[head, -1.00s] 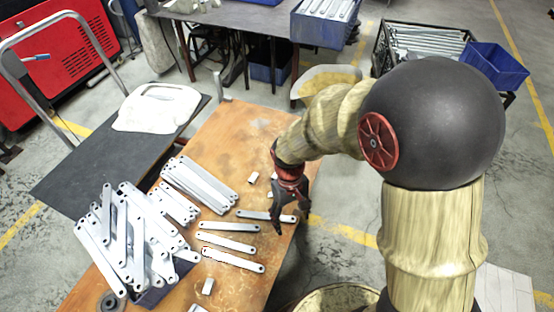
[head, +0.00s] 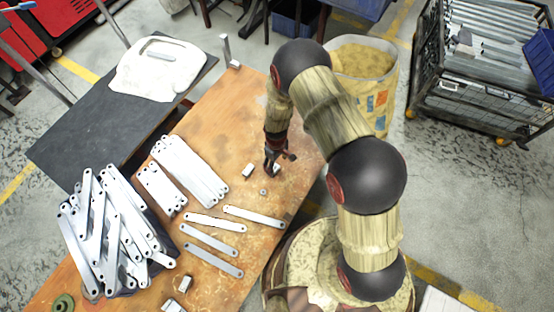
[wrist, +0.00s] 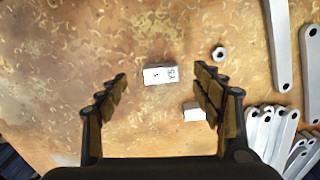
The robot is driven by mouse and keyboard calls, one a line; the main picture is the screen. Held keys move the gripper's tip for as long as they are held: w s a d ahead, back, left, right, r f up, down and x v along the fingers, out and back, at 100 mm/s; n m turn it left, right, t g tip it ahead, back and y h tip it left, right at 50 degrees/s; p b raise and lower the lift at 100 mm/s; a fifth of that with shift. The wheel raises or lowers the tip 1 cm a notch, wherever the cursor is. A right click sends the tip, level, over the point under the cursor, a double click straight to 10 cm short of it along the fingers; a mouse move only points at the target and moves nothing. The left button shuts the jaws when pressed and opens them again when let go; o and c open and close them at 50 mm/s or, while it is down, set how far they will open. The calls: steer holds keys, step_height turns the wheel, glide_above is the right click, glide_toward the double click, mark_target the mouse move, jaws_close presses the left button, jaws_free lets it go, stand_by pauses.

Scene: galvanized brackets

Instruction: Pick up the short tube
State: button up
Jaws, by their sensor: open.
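A short, pale, box-shaped piece (wrist: 160,76), which I take to be the short tube, lies on the worn table, with dark marks on its upper face. The fingers are wide apart and empty. A second similar pale piece (wrist: 193,111) lies close to the right finger, partly hidden by it. In the head view my gripper (head: 280,162) points down over the table's right part and partly covers the first piece (head: 276,170).
A hex nut (wrist: 218,53) lies near the pieces. Several flat brackets (head: 210,239) and a bracket stack (head: 190,170) lie to the left. A heaped bin of brackets (head: 158,290) stands at lower left. The orange-brown table (head: 228,115) is bare towards its far end.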

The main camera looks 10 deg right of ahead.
mark_target(276, 170)
steer(key=shift+w+a+n+t, duration=0.25)
steer(key=shift+w+n+t, duration=0.05)
steer(key=shift+w, duration=0.15)
step_height(276, 170, down, 2)
steer(key=shift+f+b, duration=0.2)
steer(key=shift+b, duration=0.25)
steer(key=shift+s+a+f+b, duration=0.15)
steer(key=shift+f+b, duration=0.45)
steer(key=shift+f, duration=0.75)
steer(key=shift+s+f+b, duration=0.1)
steer(key=shift+f+b, duration=0.5)
steer(key=shift+f, duration=0.75)
steer(key=shift+r, duration=0.1)
steer(key=shift+c, duration=0.2)
steer(key=c, duration=1.1)
steer(key=shift+c, duration=0.6)
